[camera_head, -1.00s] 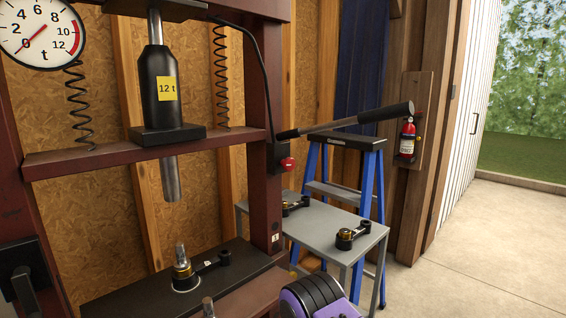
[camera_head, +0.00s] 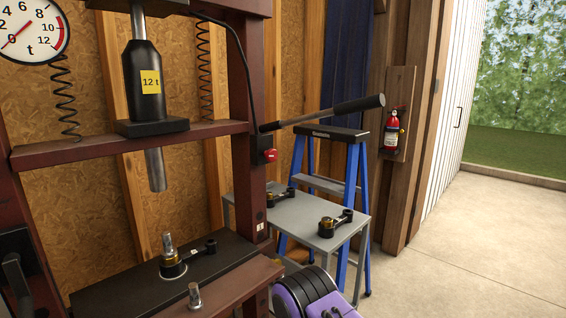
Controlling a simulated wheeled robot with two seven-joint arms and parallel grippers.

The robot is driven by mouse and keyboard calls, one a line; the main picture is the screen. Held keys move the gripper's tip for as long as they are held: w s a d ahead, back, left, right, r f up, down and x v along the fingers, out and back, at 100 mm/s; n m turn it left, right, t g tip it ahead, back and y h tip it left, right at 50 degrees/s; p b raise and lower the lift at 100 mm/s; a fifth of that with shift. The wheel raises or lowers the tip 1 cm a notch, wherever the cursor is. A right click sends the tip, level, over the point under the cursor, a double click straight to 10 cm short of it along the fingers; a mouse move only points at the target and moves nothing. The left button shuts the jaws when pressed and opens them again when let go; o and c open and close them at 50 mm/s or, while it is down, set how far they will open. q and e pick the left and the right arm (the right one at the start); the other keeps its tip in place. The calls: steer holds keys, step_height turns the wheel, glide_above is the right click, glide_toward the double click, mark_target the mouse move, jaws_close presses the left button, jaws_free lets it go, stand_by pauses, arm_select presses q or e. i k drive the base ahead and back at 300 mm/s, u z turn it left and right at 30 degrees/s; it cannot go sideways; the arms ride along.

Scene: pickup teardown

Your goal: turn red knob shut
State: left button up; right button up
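The red knob (camera_head: 271,156) sits on a small black block on the right post of the hydraulic press (camera_head: 256,190), just below the base of the pump handle (camera_head: 345,110). Nothing touches the knob. Part of my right arm, with black rings and purple panels, shows at the bottom edge, below and to the right of the knob. Its fingertips are not visible. My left gripper is not in view.
A grey table (camera_head: 311,228) with control-arm-like parts (camera_head: 335,223) stands right of the press. A blue stepladder (camera_head: 357,190) is behind it. The press bed (camera_head: 130,290) holds another part (camera_head: 173,262). Open concrete floor lies at right.

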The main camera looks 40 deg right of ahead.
mark_target(271, 154)
steer(key=k, duration=1.15)
steer(key=z, duration=0.6)
steer(key=i, duration=0.8)
steer(key=z, duration=0.3)
